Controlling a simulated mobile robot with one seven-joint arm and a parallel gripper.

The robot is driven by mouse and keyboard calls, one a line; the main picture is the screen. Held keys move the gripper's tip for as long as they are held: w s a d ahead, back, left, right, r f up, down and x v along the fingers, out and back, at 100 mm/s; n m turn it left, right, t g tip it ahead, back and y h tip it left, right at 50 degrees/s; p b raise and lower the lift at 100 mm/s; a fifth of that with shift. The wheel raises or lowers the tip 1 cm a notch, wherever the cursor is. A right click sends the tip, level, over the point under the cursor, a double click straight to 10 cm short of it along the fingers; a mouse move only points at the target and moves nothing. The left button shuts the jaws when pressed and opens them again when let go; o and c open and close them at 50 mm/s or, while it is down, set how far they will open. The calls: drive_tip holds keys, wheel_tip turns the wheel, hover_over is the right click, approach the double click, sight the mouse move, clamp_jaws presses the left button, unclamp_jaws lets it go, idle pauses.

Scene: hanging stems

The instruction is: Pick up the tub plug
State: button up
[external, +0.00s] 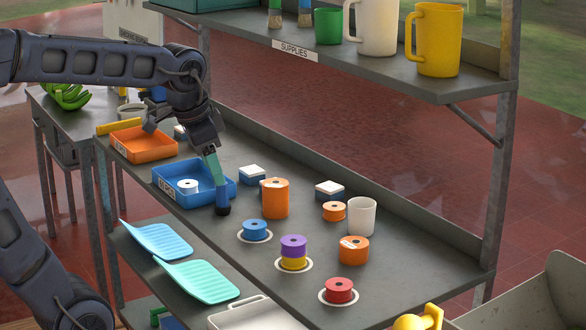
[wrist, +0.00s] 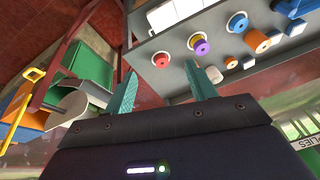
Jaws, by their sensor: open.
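I cannot clearly pick out a tub plug in either view. Round spool-like pieces with centre holes stand on the middle shelf: a blue one (external: 255,230), a purple one (external: 293,246) on a yellow one (external: 293,263), a red one (external: 339,290) and several orange ones. The red (wrist: 161,60) and purple (wrist: 201,46) pieces also show in the wrist view. My gripper (external: 217,180) reaches down by the blue tray's front right corner. A blue piece with a dark end (external: 222,204) shows at its tip; whether it is separate is unclear. In the wrist view my fingers (wrist: 162,88) are apart with nothing between them.
The blue tray (external: 170,191) holds a white spool; the orange tray (external: 143,158) is behind it. A white cup (external: 362,216) stands among the spools. The upper shelf (external: 385,75) with mugs overhangs the back. Bare shelf surface lies between the spools.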

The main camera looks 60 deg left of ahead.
drive_tip(key=w+a+m+g, duration=0.1)
drive_tip(key=w+a+m, duration=0.2)
drive_tip(key=w+a, duration=0.65)
drive_tip(key=m+g, duration=0.3)
drive_tip(key=m, duration=0.5)
hover_over(222, 191)
drive_tip(key=w+a, duration=0.1)
drive_tip(key=shift+h, duration=0.3)
wheel_tip(222, 191, down, 19)
drive_tip(key=shift+a+r, duration=0.1)
drive_tip(key=shift+a, duration=0.05)
drive_tip(key=shift+a+f, duration=0.3)
drive_tip(key=shift+f, duration=0.15)
drive_tip(key=shift+s+d+f, duration=0.1)
drive_tip(key=shift+f, duration=2.5)
drive_tip(key=shift+d+f, duration=0.1)
drive_tip(key=shift+f, duration=2.5)
drive_tip(key=c, duration=1.1)
drive_tip(key=shift+r, duration=0.15)
